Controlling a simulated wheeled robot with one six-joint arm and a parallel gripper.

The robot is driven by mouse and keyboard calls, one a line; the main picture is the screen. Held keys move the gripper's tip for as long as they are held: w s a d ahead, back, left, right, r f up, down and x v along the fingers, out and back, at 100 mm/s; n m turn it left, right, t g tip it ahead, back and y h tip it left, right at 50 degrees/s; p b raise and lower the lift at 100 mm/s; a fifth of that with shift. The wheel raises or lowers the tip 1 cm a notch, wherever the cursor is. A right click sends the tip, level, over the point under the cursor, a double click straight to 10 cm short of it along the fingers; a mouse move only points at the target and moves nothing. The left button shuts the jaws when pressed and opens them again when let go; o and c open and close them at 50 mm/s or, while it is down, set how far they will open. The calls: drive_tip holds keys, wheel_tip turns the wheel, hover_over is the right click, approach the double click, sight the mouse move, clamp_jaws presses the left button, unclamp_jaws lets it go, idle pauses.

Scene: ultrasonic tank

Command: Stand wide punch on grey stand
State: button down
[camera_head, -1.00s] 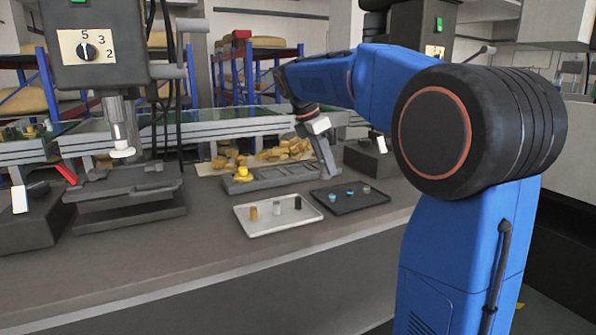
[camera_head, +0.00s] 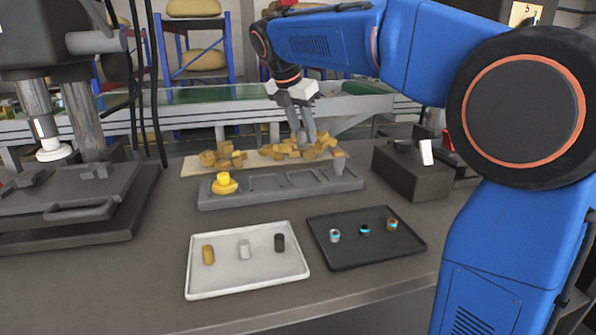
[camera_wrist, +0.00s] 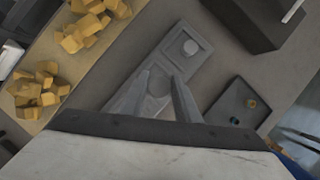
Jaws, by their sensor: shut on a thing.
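The grey stand (camera_head: 285,189) is a long, low block on the bench with several recesses along its top. A yellow stepped piece (camera_head: 224,184) sits at its left end, and a grey cylinder (camera_head: 339,164) stands upright at its right end. My gripper (camera_head: 304,138) points down over the stand's far side in the head view. In the wrist view its fingers (camera_wrist: 163,98) are closed around a grey rounded piece (camera_wrist: 158,84), which appears to be the wide punch. The stand lies beneath it there. The fingers hide part of the piece, and its height above the stand is unclear.
A white tray (camera_head: 196,285) with three small cylinders and a black tray (camera_head: 345,262) with three small parts lie in front. Wooden blocks (camera_head: 318,149) cover a board behind the stand. A dark box (camera_head: 405,180) stands right, a press (camera_head: 70,205) left.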

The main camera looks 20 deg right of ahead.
drive_tip(key=shift+f, duration=4.75)
drive_tip(key=shift+f, duration=0.1)
drive_tip(key=c, duration=1.4)
unclamp_jaws()
drive_tip(key=shift+o, duration=0.2)
drive_tip(key=v, duration=1.2)
